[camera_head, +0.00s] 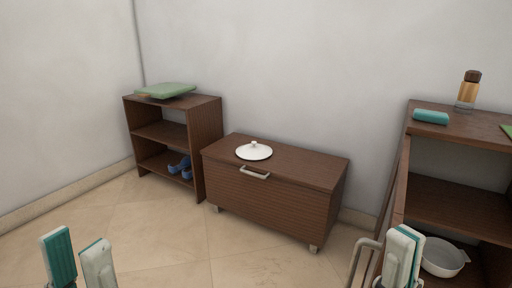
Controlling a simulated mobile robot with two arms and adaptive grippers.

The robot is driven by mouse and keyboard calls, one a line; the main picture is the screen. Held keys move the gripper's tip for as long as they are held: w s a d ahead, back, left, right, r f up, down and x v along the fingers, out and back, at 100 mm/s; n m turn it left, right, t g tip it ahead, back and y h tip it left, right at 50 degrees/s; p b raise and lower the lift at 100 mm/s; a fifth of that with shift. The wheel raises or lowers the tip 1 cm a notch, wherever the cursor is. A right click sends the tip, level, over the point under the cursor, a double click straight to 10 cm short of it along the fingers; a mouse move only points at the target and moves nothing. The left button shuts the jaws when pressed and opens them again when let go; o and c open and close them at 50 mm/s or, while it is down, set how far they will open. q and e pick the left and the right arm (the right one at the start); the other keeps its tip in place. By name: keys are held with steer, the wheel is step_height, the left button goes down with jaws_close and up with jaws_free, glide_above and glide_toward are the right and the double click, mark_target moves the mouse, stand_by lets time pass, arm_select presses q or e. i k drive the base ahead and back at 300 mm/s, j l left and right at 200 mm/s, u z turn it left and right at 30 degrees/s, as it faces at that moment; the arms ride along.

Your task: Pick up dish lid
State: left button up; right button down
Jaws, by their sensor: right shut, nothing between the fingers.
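The dish lid (254,153) is round and white with a small knob on top. It lies on the top of a low brown chest (305,165), near its front edge and just behind the chest's handle. My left gripper (78,258) is at the bottom left, with its two fingers apart and nothing between them. My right gripper (401,258) is at the bottom right, with its fingers together and empty. Both grippers are in the foreground, well apart from the lid.
The chest has a metal front handle (255,173). A small shelf (205,130) to its left holds a green cushion (168,90) and blue shoes (180,167). A brown cabinet (455,205) at right holds a white bowl (442,258). Tiled floor (165,235) before the chest is clear.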

mark_target(254, 151)
steer(key=i+j+z, duration=0.15)
steer(key=i+j, duration=0.15)
steer(key=i+j+z, duration=0.15)
steer(key=j, duration=0.25)
steer(key=i+j+z, duration=0.15)
steer(key=i+j, duration=0.2)
steer(key=i+j+z, duration=0.15)
steer(key=j, duration=0.3)
steer(key=i+z, duration=0.4)
steer(key=i, duration=0.95)
